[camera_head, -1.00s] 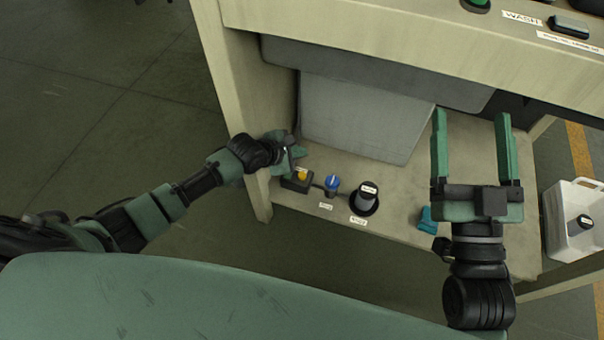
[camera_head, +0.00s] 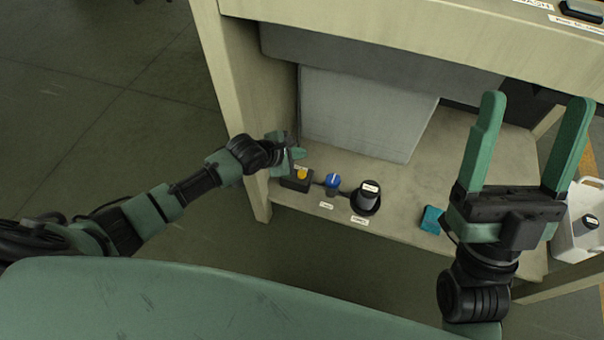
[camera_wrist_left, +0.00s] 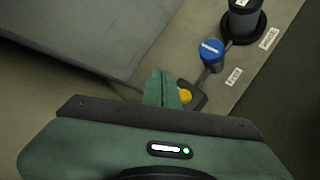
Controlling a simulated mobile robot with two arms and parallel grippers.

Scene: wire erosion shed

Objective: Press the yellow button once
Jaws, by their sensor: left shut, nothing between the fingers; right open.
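The yellow button (camera_head: 301,174) sits on a small dark box (camera_head: 294,184) at the left end of the lower shelf. It also shows in the left wrist view (camera_wrist_left: 185,96), just right of my fingertips. My left gripper (camera_head: 299,154) is shut and empty, its fingertips just behind and beside the button in the head view. In the left wrist view the shut fingers (camera_wrist_left: 164,88) partly hide the box, and I cannot tell whether they touch it. My right gripper (camera_head: 537,115) is open and empty, raised at the right.
A blue knob (camera_head: 333,181) and a black knob (camera_head: 367,196) stand right of the box. A teal block (camera_head: 432,219) lies further right. A grey panel (camera_head: 365,115) stands behind, under the upper bench (camera_head: 400,50). A white container (camera_head: 578,225) stands far right.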

